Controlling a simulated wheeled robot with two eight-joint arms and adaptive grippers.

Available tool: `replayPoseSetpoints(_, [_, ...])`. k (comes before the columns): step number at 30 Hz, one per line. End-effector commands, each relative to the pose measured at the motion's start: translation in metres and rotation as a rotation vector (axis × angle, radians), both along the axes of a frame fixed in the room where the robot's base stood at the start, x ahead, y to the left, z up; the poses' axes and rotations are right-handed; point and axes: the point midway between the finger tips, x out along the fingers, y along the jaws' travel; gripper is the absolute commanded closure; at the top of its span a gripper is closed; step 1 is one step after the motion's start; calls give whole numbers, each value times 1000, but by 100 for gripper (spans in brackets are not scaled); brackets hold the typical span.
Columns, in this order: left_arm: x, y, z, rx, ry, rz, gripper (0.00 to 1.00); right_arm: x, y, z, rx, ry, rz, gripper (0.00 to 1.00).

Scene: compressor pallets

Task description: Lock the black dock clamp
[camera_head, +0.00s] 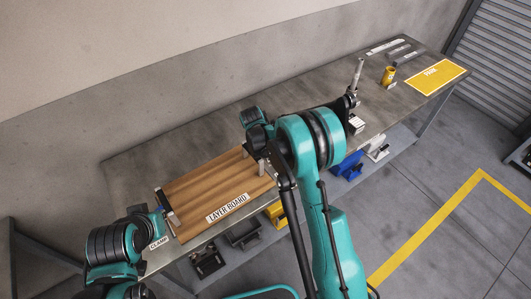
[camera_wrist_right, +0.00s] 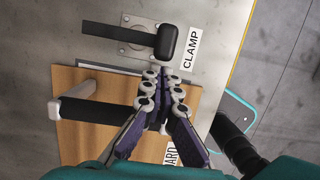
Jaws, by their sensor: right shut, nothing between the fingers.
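The black dock clamp shows in the right wrist view as a black lever (camera_wrist_right: 120,36) with a thick black knob, lying across a grey plate beside the CLAMP label (camera_wrist_right: 191,47). My right gripper (camera_wrist_right: 164,78) is shut and empty, its fingertips just below the knob in that picture and seemingly apart from it. In the head view my right arm hides this clamp and most of the gripper. The wooden layer board (camera_head: 205,190) lies on the bench at the clamp's left. My left arm is at the lower left; its fingers cannot be made out.
A black-and-white handle (camera_wrist_right: 88,111) stands on the board's end near the right gripper. The grey bench (camera_head: 140,160) runs to the back right, with a yellow cylinder (camera_head: 388,76) and a yellow mat (camera_head: 436,76). Blue, yellow and black parts sit on a lower shelf.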

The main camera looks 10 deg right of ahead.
Motion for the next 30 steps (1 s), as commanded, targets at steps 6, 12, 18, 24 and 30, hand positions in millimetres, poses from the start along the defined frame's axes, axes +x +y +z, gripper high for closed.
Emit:
replayPoseSetpoints(6, [0, 0, -1, 0, 0, 0, 100, 0, -1, -5, 0, 0, 0, 100])
replayPoseSetpoints(12, [0, 0, -1, 0, 0, 0, 100, 0, -1, -5, 0, 0, 0, 100])
replayPoseSetpoints(18, [0, 0, -2, 0, 0, 0, 100, -1, -2, -5, 0, 0, 19, 100])
replayPoseSetpoints(24, [0, 0, -4, 0, 0, 0, 100, -2, -4, -5, 0, 0, 55, 100])
replayPoseSetpoints(30, [0, 0, -6, 0, 0, 0, 100, -3, -5, -5, 0, 0, 82, 100])
